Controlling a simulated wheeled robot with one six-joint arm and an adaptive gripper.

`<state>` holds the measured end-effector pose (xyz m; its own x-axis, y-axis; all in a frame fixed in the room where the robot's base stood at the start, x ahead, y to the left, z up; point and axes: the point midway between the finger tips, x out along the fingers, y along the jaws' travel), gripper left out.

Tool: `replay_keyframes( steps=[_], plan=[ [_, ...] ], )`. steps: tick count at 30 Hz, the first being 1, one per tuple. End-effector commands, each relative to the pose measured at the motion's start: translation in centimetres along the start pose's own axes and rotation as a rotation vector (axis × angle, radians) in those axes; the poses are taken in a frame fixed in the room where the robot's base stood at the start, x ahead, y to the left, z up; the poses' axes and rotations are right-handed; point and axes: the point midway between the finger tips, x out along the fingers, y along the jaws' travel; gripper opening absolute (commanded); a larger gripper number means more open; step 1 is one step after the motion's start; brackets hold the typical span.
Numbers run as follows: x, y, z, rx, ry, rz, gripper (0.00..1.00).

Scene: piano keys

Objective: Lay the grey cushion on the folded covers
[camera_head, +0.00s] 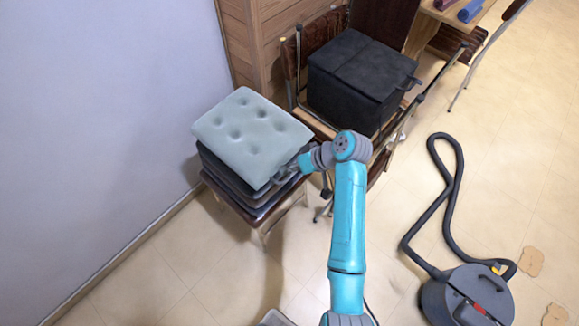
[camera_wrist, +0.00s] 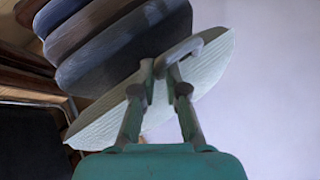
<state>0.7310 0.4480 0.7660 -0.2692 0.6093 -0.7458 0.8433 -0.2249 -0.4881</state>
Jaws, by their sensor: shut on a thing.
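The grey cushion (camera_head: 250,135) is pale and square with several tufted dimples. It lies over the folded covers (camera_head: 228,178), a dark stack on a small chair, and hides most of their top. My gripper (camera_head: 291,170) is at the cushion's right edge and is shut on it. In the wrist view my gripper (camera_wrist: 164,75) grips the rim of the cushion (camera_wrist: 105,120), which runs slanted across the picture. The covers (camera_wrist: 125,45) show there as several rounded dark layers close against the cushion. I cannot tell whether the cushion's whole weight rests on them.
A black box (camera_head: 360,78) sits on a chair right behind the stack. A grey wall (camera_head: 90,120) is close on the left. A vacuum cleaner (camera_head: 467,297) with a looped black hose stands on the floor at right. The tiled floor in front of the stack is mostly clear.

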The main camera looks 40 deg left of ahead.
Motion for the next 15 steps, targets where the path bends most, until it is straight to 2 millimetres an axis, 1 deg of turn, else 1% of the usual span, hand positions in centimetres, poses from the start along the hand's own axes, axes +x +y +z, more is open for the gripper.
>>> replay_keyframes(
  steps=[8, 9, 11, 15],
  plan=[
    [0.29, 0.20, 0.13, -0.002, 0.002, 0.000, 0.00],
    [0.34, 0.22, 0.21, -0.001, 0.000, 0.000, 0.22],
    [0.33, 0.21, 0.21, -0.001, 0.000, 0.000, 0.37],
    [0.33, 0.21, 0.21, 0.000, 0.000, 0.000, 0.37]
  ],
)
